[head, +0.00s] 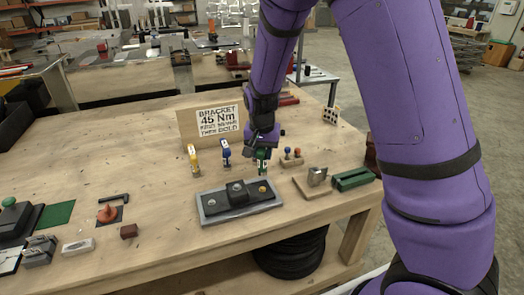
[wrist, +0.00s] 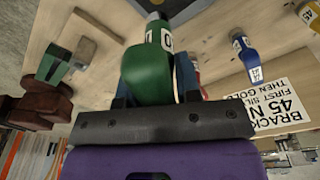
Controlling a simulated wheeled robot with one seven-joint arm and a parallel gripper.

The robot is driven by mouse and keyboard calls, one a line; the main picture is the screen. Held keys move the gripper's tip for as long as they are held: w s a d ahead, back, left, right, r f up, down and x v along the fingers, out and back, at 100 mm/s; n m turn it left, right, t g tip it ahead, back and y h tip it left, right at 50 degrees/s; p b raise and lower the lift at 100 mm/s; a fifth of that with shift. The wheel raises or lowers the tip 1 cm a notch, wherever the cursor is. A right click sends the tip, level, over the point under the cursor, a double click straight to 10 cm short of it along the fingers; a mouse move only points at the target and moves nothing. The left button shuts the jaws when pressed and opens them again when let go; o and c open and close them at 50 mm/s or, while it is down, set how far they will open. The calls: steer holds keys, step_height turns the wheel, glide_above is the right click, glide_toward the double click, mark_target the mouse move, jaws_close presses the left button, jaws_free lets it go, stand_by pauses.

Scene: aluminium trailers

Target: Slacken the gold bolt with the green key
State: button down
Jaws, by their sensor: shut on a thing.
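My gripper (head: 262,142) is shut on the green key (head: 263,156), held upright above the table behind the bracket. In the wrist view the green key (wrist: 148,72) fills the middle, with a "0" on its white label and its metal tip pointing up the picture. The bracket is a dark block on a grey plate (head: 209,214). The gold bolt (head: 262,189) is at its right end, apart from the key. A silver bolt (head: 211,196) is at its left end, and another silver bolt head (head: 237,187) is in the middle.
A blue key (head: 225,152) and a yellow key (head: 194,160) stand left of my gripper. Behind them is a sign (head: 217,121) reading 45 Nm, first silver then gold. A green block (head: 352,180) and a small wooden stand (head: 313,186) lie to the right.

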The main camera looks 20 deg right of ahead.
mark_target(262, 169)
steer(key=shift+f, duration=3.3)
steer(key=n, duration=0.5)
steer(key=shift+y, duration=0.3)
steer(key=n, duration=0.5)
steer(key=shift+y, duration=0.3)
steer(key=n, duration=0.8)
steer(key=n+g, duration=0.1)
steer(key=n, duration=0.2)
steer(key=shift+s+a+n+y, duration=0.1)
steer(key=shift+a+n+y, duration=0.05)
steer(key=shift+n+y, duration=0.25)
steer(key=shift+r, duration=0.1)
